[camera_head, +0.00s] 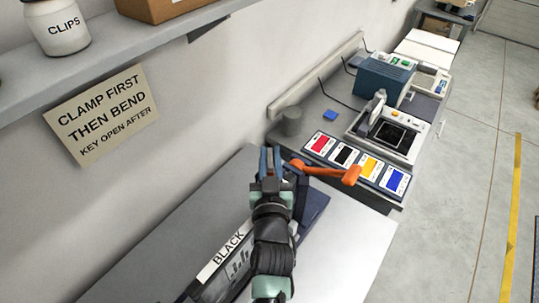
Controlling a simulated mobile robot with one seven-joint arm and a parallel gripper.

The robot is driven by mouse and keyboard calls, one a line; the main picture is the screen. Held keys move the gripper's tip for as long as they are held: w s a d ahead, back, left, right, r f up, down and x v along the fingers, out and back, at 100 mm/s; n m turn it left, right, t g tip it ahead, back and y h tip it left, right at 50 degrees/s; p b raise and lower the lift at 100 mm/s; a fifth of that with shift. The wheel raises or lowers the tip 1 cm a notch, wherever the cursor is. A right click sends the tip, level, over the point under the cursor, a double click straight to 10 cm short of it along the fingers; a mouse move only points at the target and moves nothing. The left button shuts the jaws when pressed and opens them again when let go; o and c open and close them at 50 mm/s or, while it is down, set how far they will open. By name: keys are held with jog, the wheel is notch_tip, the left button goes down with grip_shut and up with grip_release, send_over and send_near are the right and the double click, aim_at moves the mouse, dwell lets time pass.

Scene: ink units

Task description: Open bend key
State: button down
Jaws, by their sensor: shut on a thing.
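My gripper (270,160) is at the middle of the view, over the far end of the dark blue unit labelled BLACK (316,206). Its fingers are shut on what seems to be the bend key, which the fingers and wrist hide almost wholly. How far the key is turned cannot be told. An orange lever (325,170) with a thick right end sticks out just right of the fingers. Whether it touches them or is part of the key cannot be told. My arm covers part of the unit and its label (226,256).
A wall sign (100,112) reads CLAMP FIRST THEN BEND, KEY OPEN AFTER. A shelf with a CLIPS jar (57,28) is at upper left.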

jog(key=c, duration=0.8)
grip_release()
jog(key=shift+o, duration=0.2)
jog(key=s+b, duration=0.3)
jog(key=s, duration=1)
jog(key=shift+d, duration=0.4)
